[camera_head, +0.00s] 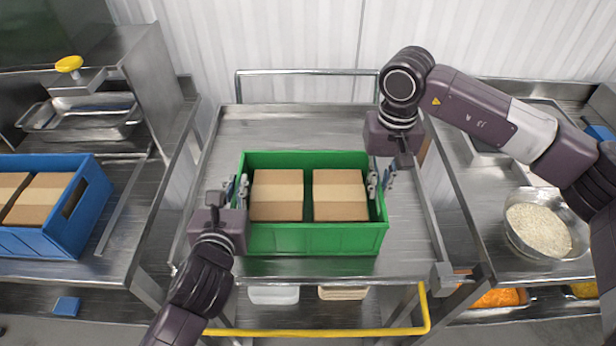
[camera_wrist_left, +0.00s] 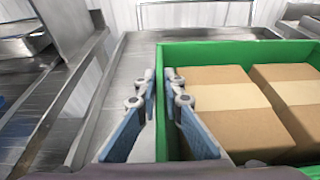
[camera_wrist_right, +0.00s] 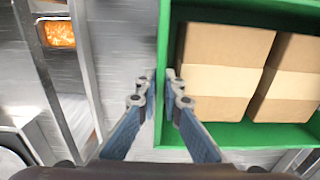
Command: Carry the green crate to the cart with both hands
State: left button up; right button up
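The green crate (camera_head: 315,240) is upright over the middle of the steel cart's top (camera_head: 290,125); I cannot tell whether its base touches the cart. It holds two brown boxes (camera_head: 277,205) (camera_head: 340,205) side by side. My left gripper (camera_head: 237,190) has its fingers on either side of the crate's left wall, closed on it, as the left wrist view also shows (camera_wrist_left: 161,76). My right gripper (camera_head: 380,182) is closed the same way on the right wall, seen in the right wrist view (camera_wrist_right: 161,76).
A blue crate (camera_head: 84,215) with boxes stands on the left counter. A metal bowl of rice (camera_head: 540,230) stands on the right counter. The cart has a back rail (camera_head: 300,72) and a yellow bar (camera_head: 320,331) at its front. Bare cart top surrounds the crate.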

pick_arm(q)
jog(key=o, duration=0.4)
jog(key=shift+s+r, duration=0.1)
jog(key=shift+r, duration=0.05)
jog(key=shift+c, duration=0.2)
pick_arm(e)
jog(key=o, duration=0.4)
jog(key=shift+s+r, duration=0.1)
jog(key=shift+c, duration=0.2)
pick_arm(q)
jog(key=shift+r, duration=0.1)
pick_arm(e)
jog(key=shift+r, duration=0.1)
